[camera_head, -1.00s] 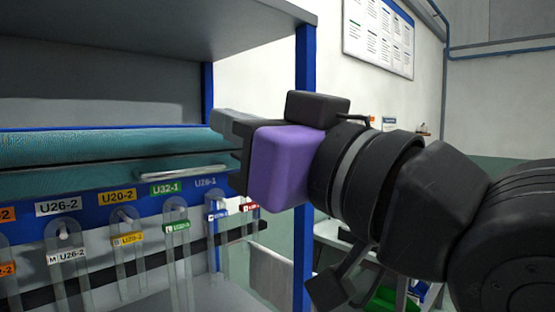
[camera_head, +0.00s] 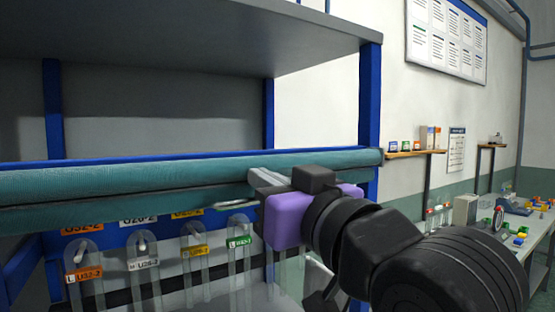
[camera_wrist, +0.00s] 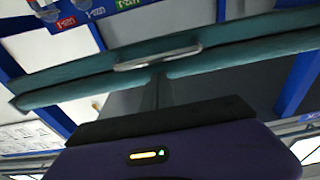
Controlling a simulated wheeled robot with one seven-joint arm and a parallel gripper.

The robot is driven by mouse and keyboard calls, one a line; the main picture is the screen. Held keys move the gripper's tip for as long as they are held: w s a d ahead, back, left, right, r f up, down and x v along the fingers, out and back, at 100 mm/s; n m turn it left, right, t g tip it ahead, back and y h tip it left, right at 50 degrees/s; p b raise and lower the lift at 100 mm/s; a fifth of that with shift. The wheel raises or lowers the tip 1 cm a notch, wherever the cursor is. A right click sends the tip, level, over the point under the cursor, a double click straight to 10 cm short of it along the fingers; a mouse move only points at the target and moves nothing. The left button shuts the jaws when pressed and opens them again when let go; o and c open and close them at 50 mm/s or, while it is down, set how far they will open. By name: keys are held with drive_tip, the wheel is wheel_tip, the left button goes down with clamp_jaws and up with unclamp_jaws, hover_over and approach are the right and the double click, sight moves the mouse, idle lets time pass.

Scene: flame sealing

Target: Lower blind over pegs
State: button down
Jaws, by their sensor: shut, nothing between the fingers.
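The blind (camera_head: 100,184) is a rolled teal fabric along the front of a blue-framed rack. A pale bar handle (camera_head: 213,206) hangs at its lower edge and also shows in the wrist view (camera_wrist: 158,54). Below hang pegs (camera_head: 140,246) on a blue rail, with clear looped pieces and coloured tags such as U32-2, U26-2 and U32-1. My gripper (camera_head: 266,180) is shut and empty, in front of the blind to the right of the handle. In the wrist view its fingers (camera_wrist: 156,92) point toward the blind, just short of the handle. Contact cannot be told.
A grey shelf (camera_head: 190,35) overhangs the blind. A blue post (camera_head: 370,110) stands right of my gripper. Further right are a wall shelf (camera_head: 415,153) with small boxes and a bench with coloured items (camera_head: 520,237). A notice board (camera_head: 447,38) hangs on the wall.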

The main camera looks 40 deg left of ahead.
drive_tip(key=shift+s+d+f, duration=0.1)
drive_tip(key=shift+f, duration=0.65)
wheel_tip(320, 180, down, 55)
drive_tip(key=b, duration=3.6)
drive_tip(key=shift+b, duration=0.4)
drive_tip(key=shift+f, duration=0.2)
wheel_tip(320, 180, up, 6)
drive_tip(key=f+p, duration=0.1)
drive_tip(key=p, duration=0.3)
drive_tip(key=v, duration=0.9)
drive_tip(key=shift+d, duration=0.2)
